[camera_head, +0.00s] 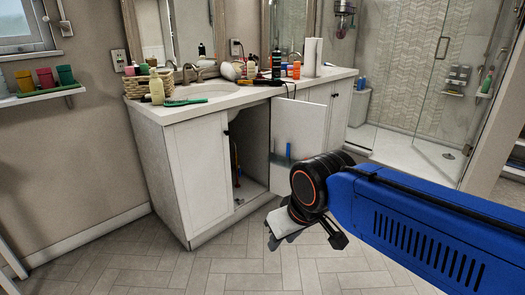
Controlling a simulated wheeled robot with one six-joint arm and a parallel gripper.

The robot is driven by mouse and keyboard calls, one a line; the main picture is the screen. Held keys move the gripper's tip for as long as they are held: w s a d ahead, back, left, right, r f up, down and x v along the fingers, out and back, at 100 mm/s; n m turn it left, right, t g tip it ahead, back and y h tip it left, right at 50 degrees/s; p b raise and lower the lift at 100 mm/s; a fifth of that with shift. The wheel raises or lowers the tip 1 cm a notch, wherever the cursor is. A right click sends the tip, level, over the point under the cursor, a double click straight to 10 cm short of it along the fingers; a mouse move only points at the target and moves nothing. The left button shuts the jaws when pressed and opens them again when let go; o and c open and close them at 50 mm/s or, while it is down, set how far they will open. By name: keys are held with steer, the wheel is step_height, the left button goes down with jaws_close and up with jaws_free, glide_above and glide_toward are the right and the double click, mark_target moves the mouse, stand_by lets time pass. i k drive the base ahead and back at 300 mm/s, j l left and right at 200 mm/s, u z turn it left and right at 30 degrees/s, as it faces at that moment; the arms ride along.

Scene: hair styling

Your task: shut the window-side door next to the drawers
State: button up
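The white vanity cabinet (182,165) stands against the back wall. One white door (300,122) stands swung out, with its inner face showing and its lower right part hidden behind my arm. Left of it the cabinet is open, with a dark interior (250,150). The leftmost front panel (200,165), nearest the window, lies flush with the front and looks shut. My gripper (303,236) is low in front of the open door, pointing down, with its fingers apart. Contact with the door is not visible. I cannot clearly make out drawers; panels (340,105) continue to the right.
The counter (215,103) holds a basket (147,84), a green brush (185,102) and several bottles. Slim colored items stand inside the cabinet. A shelf with cups (45,77) is under the window. The tiled floor (130,262) before the vanity is clear. A glass shower (410,90) is at right.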

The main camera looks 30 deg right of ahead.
mark_target(300, 124)
steer(key=i+l, duration=0.15)
steer(key=l, duration=0.35)
steer(key=i+l, duration=0.2)
steer(key=l, duration=0.3)
steer(key=i+l, duration=0.15)
steer(key=l, duration=0.35)
steer(key=i+l, duration=0.2)
steer(key=l, duration=0.3)
steer(key=i+l, duration=0.15)
steer(key=l, duration=0.35)
steer(key=i+l, duration=0.2)
steer(key=l, duration=0.3)
steer(key=i+l+z, duration=0.1)
steer(key=l, duration=0.4)
steer(key=i+l, duration=0.25)
steer(key=l, duration=0.25)
